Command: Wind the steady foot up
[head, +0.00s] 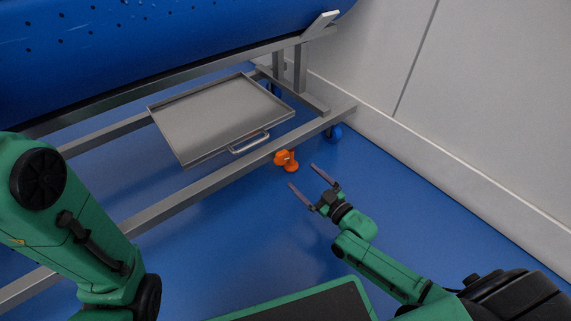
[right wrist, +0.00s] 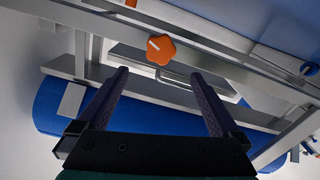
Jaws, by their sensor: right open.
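The orange steady foot (head: 292,168) is at the lower frame rail of the tub carrier, near the metal tray's handle. Its orange knob (head: 281,156) shows just above it. In the right wrist view, the lobed knob (right wrist: 160,49) has a white mark and sits ahead of the fingertips, slightly above the gap between them. My right gripper (head: 302,175) is open and empty, its two fingers pointing toward the knob, apart from it. My left arm is at the left of the head view; its gripper is out of view.
A grey metal tray (head: 215,118) with a handle (head: 250,143) lies across the frame. The long lower rail (head: 190,199) runs below a large blue tub (head: 130,45). A blue castor (head: 334,132) stands near the white wall (head: 480,110). The blue floor right of my gripper is clear.

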